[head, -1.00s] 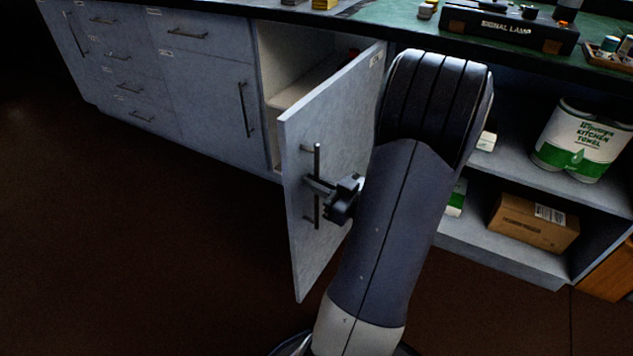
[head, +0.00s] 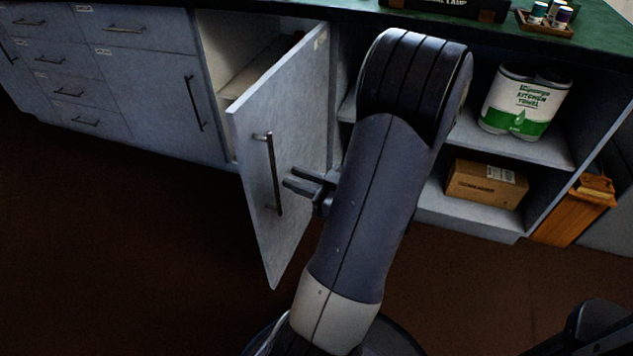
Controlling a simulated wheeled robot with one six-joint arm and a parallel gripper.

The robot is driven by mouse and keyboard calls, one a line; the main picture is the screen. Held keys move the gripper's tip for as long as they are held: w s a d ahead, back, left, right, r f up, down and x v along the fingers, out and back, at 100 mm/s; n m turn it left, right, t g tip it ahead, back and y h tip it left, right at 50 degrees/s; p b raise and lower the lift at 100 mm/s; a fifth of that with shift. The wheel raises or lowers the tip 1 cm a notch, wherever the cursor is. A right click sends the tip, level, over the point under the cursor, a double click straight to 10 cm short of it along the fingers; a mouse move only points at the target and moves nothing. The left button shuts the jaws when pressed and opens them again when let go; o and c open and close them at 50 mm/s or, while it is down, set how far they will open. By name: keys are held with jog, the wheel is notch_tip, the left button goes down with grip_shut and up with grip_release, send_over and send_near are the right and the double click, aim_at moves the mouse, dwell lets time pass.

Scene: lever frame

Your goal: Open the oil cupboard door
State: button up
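The oil cupboard door (head: 296,120) is a pale grey panel that stands swung well out from the cabinet front, with the cupboard's inside (head: 240,62) partly showing behind it. Its dark vertical bar handle (head: 274,175) is on the face toward me. My gripper (head: 294,180) is just right of the handle, apart from it, with its two fingers spread and nothing between them. My arm hides part of the cabinet to the right of the door.
Grey drawers (head: 60,70) and a closed door (head: 165,95) are at left. Open shelves at right hold a kitchen towel pack (head: 520,103) and a cardboard box (head: 487,184). An orange-brown wooden object (head: 572,212) stands at far right. The floor (head: 130,240) in front is clear.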

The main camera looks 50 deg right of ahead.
jog(key=shift+s+d+p, duration=0.15)
jog(key=shift+s+d, duration=0.05)
jog(key=shift+s, duration=0.9)
jog(key=shift+s+d+p, duration=0.15)
jog(key=shift+s+d, duration=0.05)
jog(key=shift+s, duration=0.85)
jog(key=shift+w, duration=0.1)
jog(key=w+a+b, duration=0.2)
jog(key=w, duration=0.8)
jog(key=shift+w, duration=0.25)
jog(key=shift+a, duration=0.1)
